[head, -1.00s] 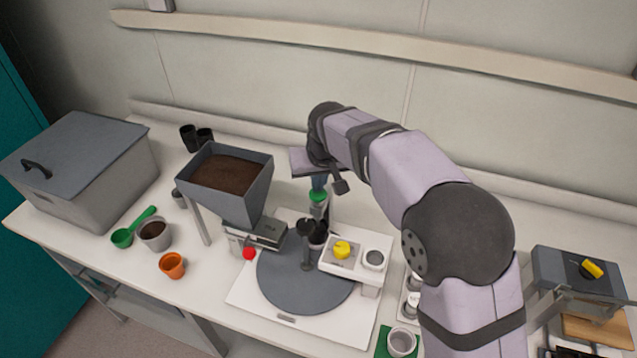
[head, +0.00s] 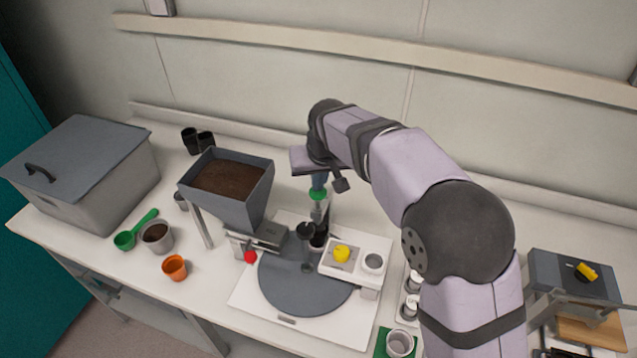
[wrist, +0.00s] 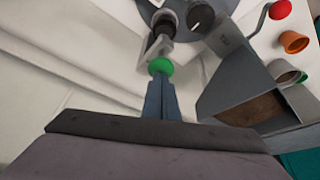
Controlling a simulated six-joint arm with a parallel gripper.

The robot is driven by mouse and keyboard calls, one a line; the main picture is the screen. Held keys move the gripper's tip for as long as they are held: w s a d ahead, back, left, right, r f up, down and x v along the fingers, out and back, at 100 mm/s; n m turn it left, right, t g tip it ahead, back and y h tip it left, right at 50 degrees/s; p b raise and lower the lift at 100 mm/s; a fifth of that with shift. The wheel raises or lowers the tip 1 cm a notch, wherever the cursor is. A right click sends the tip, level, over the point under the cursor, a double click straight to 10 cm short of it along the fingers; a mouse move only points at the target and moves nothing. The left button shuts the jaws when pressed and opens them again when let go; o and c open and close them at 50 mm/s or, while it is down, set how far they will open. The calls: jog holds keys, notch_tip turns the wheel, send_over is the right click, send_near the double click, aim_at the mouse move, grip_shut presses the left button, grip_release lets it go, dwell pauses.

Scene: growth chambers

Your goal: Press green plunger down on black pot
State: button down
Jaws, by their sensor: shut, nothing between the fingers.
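The green plunger (head: 317,194) is a round green knob on a grey press behind the dark turntable. It also shows in the wrist view (wrist: 160,66). My gripper (head: 318,184) is shut and empty, pointing down right over the knob. In the wrist view its blue fingertips (wrist: 160,82) meet the knob's edge; whether they touch it I cannot tell. A black pot (head: 319,241) stands below the press at the turntable's back edge. It shows in the wrist view (wrist: 159,24), partly hidden by the press.
A grey hopper of soil (head: 235,205) stands close left of the press. A white stand with a yellow knob (head: 341,253) is to the right. The wall is close behind.

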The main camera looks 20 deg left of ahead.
notch_tip(320, 180, up, 8)
jog(key=p, duration=0.5)
jog(key=shift+f+p, duration=0.15)
jog(key=shift+p, duration=0.15)
jog(key=shift+w+a, duration=0.1)
jog(key=s+d+f+n+g+h, duration=0.15)
jog(key=s+d+f+g, duration=0.25)
jog(key=s+d+f, duration=0.85)
jog(key=s+d+f+m+g+h+b, duration=0.1)
jog(key=s+d+f+m+b, duration=0.1)
jog(key=s+d, duration=0.55)
jog(key=s+d+f+m+g+b, duration=0.1)
jog(key=s+d+f+m+b, duration=0.15)
jog(key=s+d, duration=0.5)
jog(key=w+d+m+t+b, duration=0.1)
jog(key=w+d+m+t, duration=0.1)
jog(key=d, duration=0.5)
jog(key=shift+w+d+r+m+b, duration=0.25)
jog(key=shift+w+r+m+b, duration=0.2)
jog(key=shift+w, duration=0.2)
jog(key=c, duration=2.4)
grip_release()
jog(key=shift+c, duration=0.2)
